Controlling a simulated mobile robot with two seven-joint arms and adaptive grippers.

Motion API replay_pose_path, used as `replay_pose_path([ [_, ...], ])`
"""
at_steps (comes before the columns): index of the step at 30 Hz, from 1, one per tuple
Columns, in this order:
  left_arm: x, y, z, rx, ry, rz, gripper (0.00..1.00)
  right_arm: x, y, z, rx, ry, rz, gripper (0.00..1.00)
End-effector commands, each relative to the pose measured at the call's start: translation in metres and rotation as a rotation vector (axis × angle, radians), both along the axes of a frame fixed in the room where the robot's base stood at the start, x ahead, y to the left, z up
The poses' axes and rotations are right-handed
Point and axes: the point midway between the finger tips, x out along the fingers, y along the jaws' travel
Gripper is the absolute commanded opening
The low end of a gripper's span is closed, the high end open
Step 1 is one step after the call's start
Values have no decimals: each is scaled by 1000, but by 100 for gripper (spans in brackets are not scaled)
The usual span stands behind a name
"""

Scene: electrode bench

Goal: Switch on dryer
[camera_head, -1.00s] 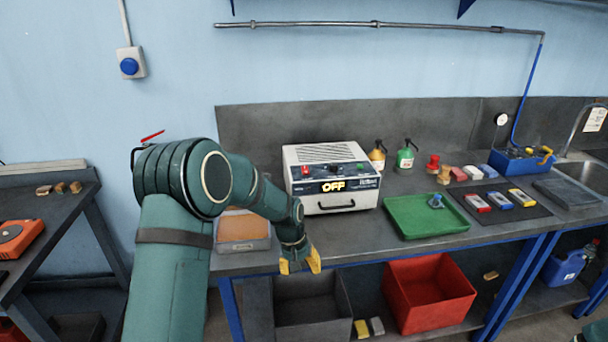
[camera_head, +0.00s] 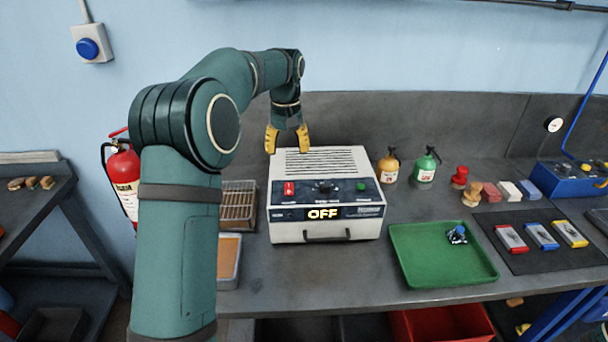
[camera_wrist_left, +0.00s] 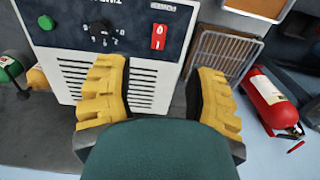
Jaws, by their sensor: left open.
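The dryer (camera_head: 326,222) is a white box on the bench with a dark front panel and a lit display reading OFF. A red rocker switch (camera_head: 289,189) sits at the panel's left, with a black dial (camera_head: 324,186) in the middle and a green button (camera_head: 361,186) at the right. The left wrist view shows the red switch (camera_wrist_left: 159,37) marked 0 and 1, ahead of the fingers. My left gripper (camera_head: 287,148) is open and empty, pointing down above the back left of the dryer, apart from the switch. My right gripper is not in view.
A wire rack (camera_head: 238,205) stands left of the dryer. A green tray (camera_head: 425,278) with a small blue-topped part lies at right. An orange bottle (camera_head: 388,168) and a green bottle (camera_head: 426,170) stand behind the tray. A fire extinguisher (camera_head: 122,180) hangs at left.

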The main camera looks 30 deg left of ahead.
Motion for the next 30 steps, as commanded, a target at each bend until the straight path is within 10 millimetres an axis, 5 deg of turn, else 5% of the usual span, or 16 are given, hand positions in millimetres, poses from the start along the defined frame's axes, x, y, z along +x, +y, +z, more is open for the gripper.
replay_pose_path([
  [8,-1,0,-15,0,2,1,55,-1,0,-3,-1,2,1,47],
  [21,-1,0,-98,-1,3,0,55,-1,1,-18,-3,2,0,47],
  [30,-1,0,-133,0,0,1,55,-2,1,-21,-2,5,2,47],
])
